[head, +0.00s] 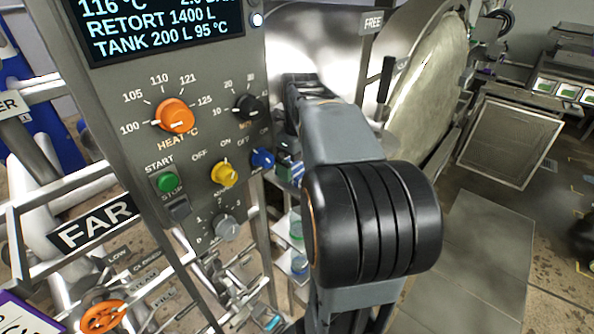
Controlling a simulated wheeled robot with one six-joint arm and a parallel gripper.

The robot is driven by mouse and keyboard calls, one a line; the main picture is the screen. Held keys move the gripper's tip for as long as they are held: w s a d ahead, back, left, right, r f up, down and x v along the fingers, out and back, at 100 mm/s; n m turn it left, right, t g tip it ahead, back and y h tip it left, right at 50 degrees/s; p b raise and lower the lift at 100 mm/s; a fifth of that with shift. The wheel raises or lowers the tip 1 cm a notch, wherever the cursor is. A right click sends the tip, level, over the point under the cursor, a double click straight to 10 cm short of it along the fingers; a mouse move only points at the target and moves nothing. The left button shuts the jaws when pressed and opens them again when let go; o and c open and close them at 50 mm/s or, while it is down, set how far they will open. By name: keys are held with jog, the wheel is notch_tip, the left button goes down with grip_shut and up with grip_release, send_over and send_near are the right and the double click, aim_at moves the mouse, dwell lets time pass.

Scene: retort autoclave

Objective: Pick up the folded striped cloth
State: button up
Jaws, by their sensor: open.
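A grey control panel (205,110) with several knobs stands close on the left. A round door (430,85) with a black handle (385,80) stands open at the right. Pipes and an orange handwheel (104,316) fill the lower left.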

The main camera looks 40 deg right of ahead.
jog(key=shift+f, duration=1.05)
jog(key=shift+c, duration=0.3)
jog(key=c, duration=0.9)
jog(key=shift+r, duration=0.1)
jog(key=shift+c, duration=0.2)
